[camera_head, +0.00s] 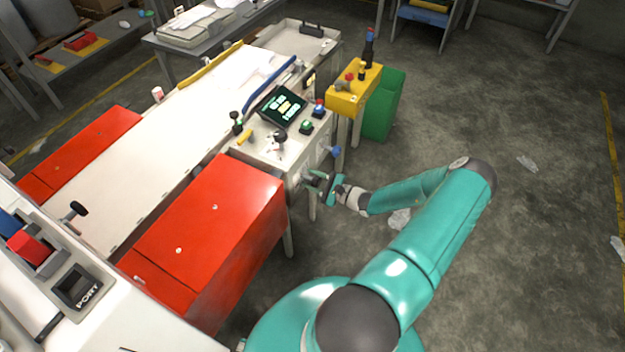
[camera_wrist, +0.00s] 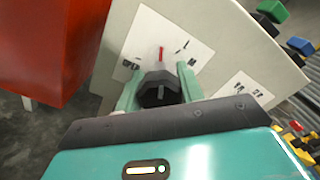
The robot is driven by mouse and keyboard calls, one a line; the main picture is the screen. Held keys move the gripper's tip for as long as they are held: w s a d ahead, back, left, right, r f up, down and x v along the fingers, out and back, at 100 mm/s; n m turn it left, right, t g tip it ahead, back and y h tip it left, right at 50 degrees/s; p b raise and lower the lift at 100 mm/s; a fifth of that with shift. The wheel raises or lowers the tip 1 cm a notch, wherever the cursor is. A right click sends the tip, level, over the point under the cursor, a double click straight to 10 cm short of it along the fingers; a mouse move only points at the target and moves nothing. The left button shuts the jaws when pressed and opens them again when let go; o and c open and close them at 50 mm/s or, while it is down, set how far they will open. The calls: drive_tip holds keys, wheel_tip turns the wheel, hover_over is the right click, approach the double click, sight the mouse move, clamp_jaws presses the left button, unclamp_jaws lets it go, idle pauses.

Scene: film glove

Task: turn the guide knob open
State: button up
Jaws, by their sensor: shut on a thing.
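The guide knob (camera_wrist: 160,93) is black and faceted, with a pale line on its face, on the side panel of the control stand. My gripper (camera_wrist: 158,76) is shut on it, one teal finger on each side. Behind the knob is a white label (camera_wrist: 170,45) with a red mark above the knob and a word like OPEN at the left; the other lettering is hard to read. In the head view my gripper (camera_head: 315,183) is at the stand's side, and the knob is too small or hidden to tell.
A red cabinet (camera_head: 215,225) stands left of my gripper. The control stand's top (camera_head: 262,148) carries a screen (camera_head: 284,106) and buttons. A yellow box (camera_head: 354,90) and a green bin (camera_head: 385,105) stand behind. The floor at the right is mostly clear.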

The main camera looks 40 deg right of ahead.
drive_tip(key=n, duration=0.7)
drive_tip(key=shift+s+d, duration=0.1)
drive_tip(key=n, duration=0.3)
drive_tip(key=shift+n, duration=2.3)
drive_tip(key=o, duration=1)
drive_tip(key=v, duration=1.3)
drive_tip(key=shift+s, duration=0.35)
